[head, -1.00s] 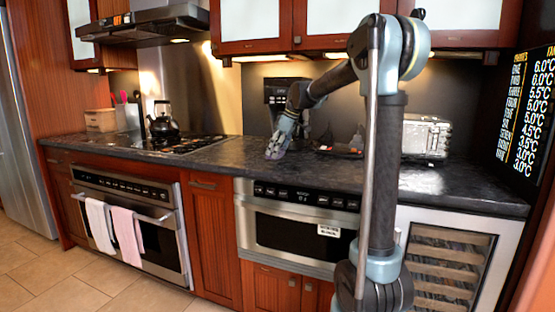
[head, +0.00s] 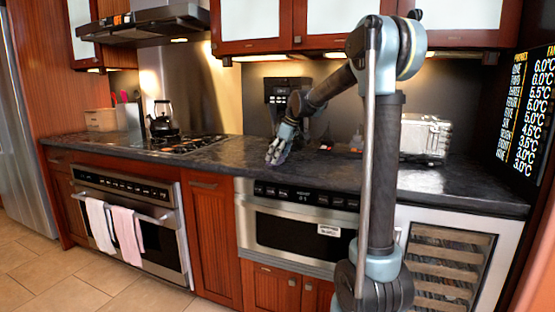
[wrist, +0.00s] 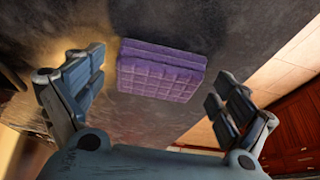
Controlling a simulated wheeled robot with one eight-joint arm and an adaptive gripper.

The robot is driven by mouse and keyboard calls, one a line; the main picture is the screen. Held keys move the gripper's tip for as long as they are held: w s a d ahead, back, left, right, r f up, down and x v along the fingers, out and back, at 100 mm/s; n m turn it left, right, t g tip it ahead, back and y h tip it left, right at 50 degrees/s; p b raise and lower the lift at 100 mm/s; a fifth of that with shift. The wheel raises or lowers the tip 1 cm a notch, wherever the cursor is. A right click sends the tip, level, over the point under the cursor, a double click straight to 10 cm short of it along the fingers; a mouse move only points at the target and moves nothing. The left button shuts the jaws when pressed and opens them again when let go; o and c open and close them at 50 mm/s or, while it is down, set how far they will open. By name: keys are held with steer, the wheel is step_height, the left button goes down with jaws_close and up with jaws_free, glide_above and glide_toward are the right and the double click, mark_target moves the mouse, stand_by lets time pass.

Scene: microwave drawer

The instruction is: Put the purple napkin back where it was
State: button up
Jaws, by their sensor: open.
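The purple napkin (wrist: 161,72) shows in the wrist view as a folded, quilted square lying on the dark countertop (wrist: 225,30). My gripper (wrist: 157,78) is open, with one finger on each side of the napkin in that view. The fingers look apart from the napkin, and nothing is held. In the head view my gripper (head: 274,157) is low over the counter, above the built-in microwave drawer (head: 297,229). I cannot make out the napkin in the head view.
A coffee machine (head: 283,90) stands behind my gripper. A silver toaster-like appliance (head: 426,137) is to the right on the counter. A stove with a black kettle (head: 163,124) is to the left. The counter's front edge is close to the gripper.

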steer(key=shift+r, duration=0.1)
steer(key=v, duration=1.2)
steer(key=shift+a, duration=0.1)
